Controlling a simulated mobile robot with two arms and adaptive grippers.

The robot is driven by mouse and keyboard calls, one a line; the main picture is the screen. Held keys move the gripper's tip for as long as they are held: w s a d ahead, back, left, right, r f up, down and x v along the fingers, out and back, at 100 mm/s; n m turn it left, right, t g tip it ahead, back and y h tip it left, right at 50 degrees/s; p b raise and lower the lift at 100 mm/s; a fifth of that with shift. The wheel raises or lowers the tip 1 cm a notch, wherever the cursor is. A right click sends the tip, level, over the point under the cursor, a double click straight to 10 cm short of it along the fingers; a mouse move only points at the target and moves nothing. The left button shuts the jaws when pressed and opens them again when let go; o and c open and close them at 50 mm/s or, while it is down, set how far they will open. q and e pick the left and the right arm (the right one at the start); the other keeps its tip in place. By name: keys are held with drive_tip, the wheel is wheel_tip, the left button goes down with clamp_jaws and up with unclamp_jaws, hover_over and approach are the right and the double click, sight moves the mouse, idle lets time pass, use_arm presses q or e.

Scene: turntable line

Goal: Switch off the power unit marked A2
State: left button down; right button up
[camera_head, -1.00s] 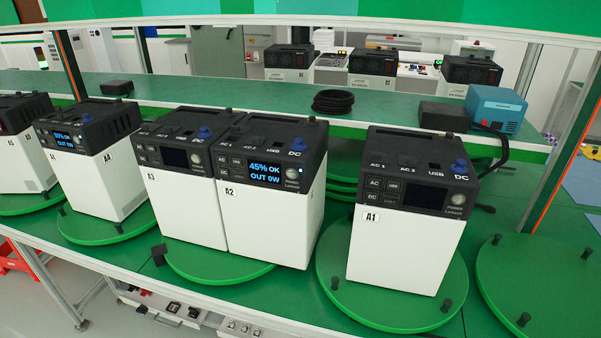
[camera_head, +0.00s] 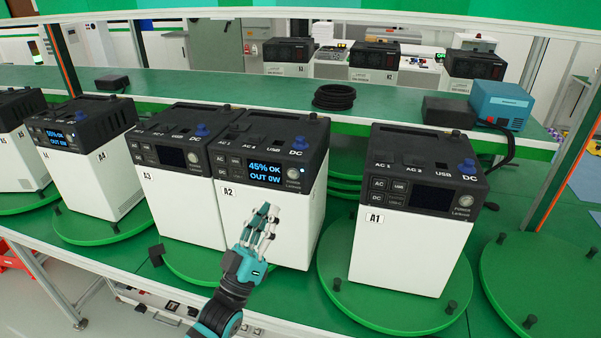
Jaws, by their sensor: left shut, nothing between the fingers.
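The power unit A2 (camera_head: 240,208) is a white box with a black top, standing on a green turntable close beside unit A3. Its screen (camera_head: 264,172) is lit and reads "45% OK, OUT 0W". Its round power button (camera_head: 293,173) is at the right of the front panel, with a small light by it. My left gripper (camera_head: 267,210) is shut and empty, in front of A2's white face, below the screen and lower left of the button. I cannot tell whether it touches the face. My right gripper is not in view.
Unit A3 (camera_head: 185,208) stands directly left of A2, its screen dark. Unit A1 (camera_head: 405,250) stands to the right on its own turntable, screen dark. Unit A4 (camera_head: 90,180) at left has a lit screen. An empty turntable (camera_head: 545,275) is at far right.

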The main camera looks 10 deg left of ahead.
sight(293, 174)
use_arm(q)
drive_tip(key=shift+s+d+r+h, duration=0.1)
drive_tip(key=shift+s+r+h, duration=0.05)
drive_tip(key=shift+r, duration=0.3)
drive_tip(key=shift+s+d+r+h, duration=0.1)
drive_tip(key=shift+r+h, duration=0.05)
drive_tip(key=shift+r, duration=0.3)
drive_tip(key=w+b, duration=0.4)
drive_tip(key=w, duration=0.5)
drive_tip(key=shift+d, duration=0.15)
idle(1.0)
drive_tip(key=shift+w+b, duration=0.35)
drive_tip(key=shift+w, duration=0.05)
